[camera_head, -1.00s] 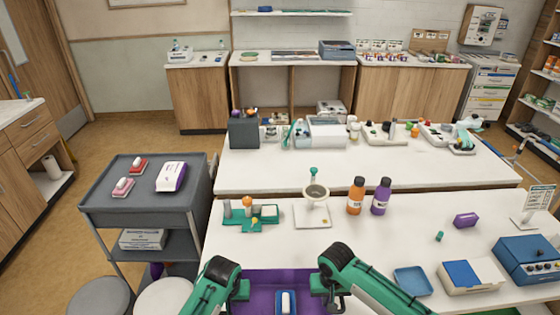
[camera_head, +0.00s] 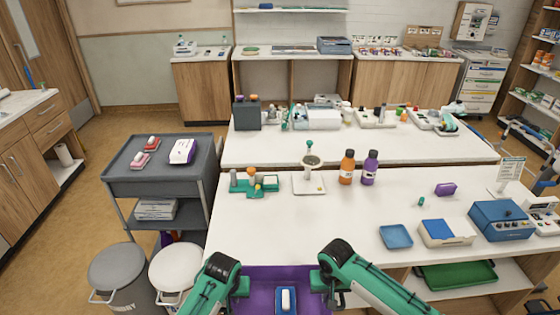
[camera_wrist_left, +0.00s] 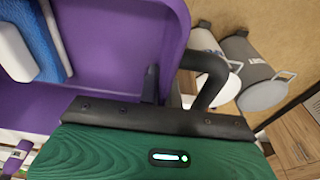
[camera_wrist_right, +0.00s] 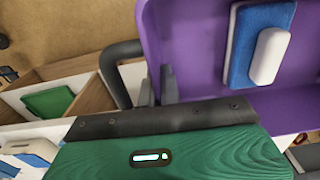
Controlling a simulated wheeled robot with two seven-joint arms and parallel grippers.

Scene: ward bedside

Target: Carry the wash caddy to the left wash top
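The wash caddy (camera_head: 261,300) is a purple open tray at the bottom centre of the head view, cut off by the lower edge. A blue item with a white bar on it (camera_head: 286,299) lies inside. My left gripper (camera_head: 243,286) is at the caddy's left side and my right gripper (camera_head: 317,284) at its right side. The caddy (camera_wrist_left: 120,40) also fills much of the left wrist view, with a dark curved handle beside it. The right wrist view shows its other side (camera_wrist_right: 190,50) and handle. Both grippers appear shut on the handles; the fingertips are mostly hidden.
A white table (camera_head: 290,225) stands ahead, holding bottles, a blue tray and a blue device. A shelf below holds a green tray (camera_head: 455,275). A grey cart (camera_head: 120,183) and two lidded bins (camera_head: 117,268) stand left. Floor at far left is clear.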

